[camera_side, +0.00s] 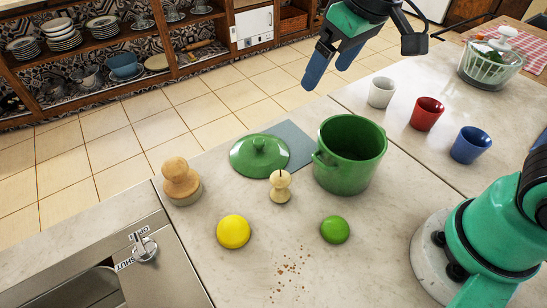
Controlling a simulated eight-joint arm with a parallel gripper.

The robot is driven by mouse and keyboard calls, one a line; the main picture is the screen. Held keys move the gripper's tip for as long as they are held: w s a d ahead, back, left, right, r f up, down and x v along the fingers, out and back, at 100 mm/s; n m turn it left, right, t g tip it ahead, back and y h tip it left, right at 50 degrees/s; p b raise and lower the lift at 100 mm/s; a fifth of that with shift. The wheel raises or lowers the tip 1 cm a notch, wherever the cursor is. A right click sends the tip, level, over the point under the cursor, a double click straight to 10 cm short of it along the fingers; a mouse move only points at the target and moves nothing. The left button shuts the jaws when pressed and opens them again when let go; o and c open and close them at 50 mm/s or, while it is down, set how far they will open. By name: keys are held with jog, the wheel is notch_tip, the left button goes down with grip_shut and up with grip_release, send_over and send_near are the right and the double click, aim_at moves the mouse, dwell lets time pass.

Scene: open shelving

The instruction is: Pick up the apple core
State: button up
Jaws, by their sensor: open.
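The apple core (280,187) stands upright on the pale stone counter. It is cream coloured with a narrow middle and a dark stem on top. It stands just in front of the green pot lid (259,155) and left of the green pot (350,153). My gripper (328,75) is up at the top of the view, above and behind the counter's far edge. Its two blue fingers are apart with nothing between them. It is well away from the apple core.
A yellow fruit (234,231) and a green fruit (335,229) lie in front of the core, with brown crumbs (290,268) nearby. A wooden-knobbed object (181,181) stands left. White (381,92), red (427,113) and blue (470,144) cups stand right. A sink (100,287) is front left.

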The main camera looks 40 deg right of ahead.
aim_at(281, 176)
jog(key=a+n+g+h, duration=0.15)
jog(key=a+g, duration=0.25)
jog(key=a, duration=0.5)
jog(key=shift+n+y, duration=0.35)
jog(key=f, duration=1.2)
jog(key=shift+s+d, duration=0.4)
jog(key=shift+f, duration=3.25)
grip_shut()
jog(key=shift+r, duration=0.15)
